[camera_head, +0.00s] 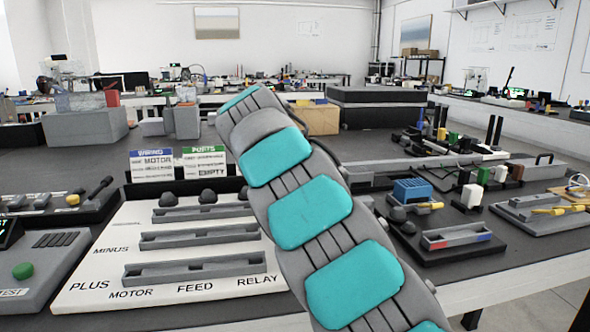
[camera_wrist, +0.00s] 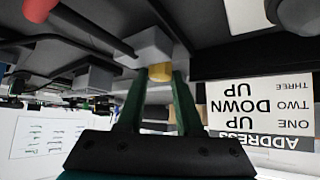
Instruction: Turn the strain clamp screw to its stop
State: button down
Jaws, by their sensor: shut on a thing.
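My gripper (camera_wrist: 162,77) shows in the wrist view, which looks upside down. Its two green fingers are closed on the sides of a short brass-yellow screw head (camera_wrist: 160,71), which I take for the strain clamp screw. The screw sits against a grey block (camera_wrist: 148,47), likely the clamp body, joined to a dark surface. How far the screw is turned cannot be told. In the head view my own teal and grey arm crosses the middle, and my gripper and the held screw are hidden.
The wrist view shows an ADDRESS card (camera_wrist: 255,110) close on the right and another grey block (camera_wrist: 95,78) with a dark cable on the left. In the head view a white PLUS/MINUS panel (camera_head: 95,258) and a blue-finned part (camera_head: 412,190) flank my arm.

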dwell(0.4)
jog(key=c, duration=0.6)
grip_release()
jog(key=shift+o, duration=0.2)
jog(key=shift+f+b, duration=0.15)
jog(key=shift+b, duration=0.35)
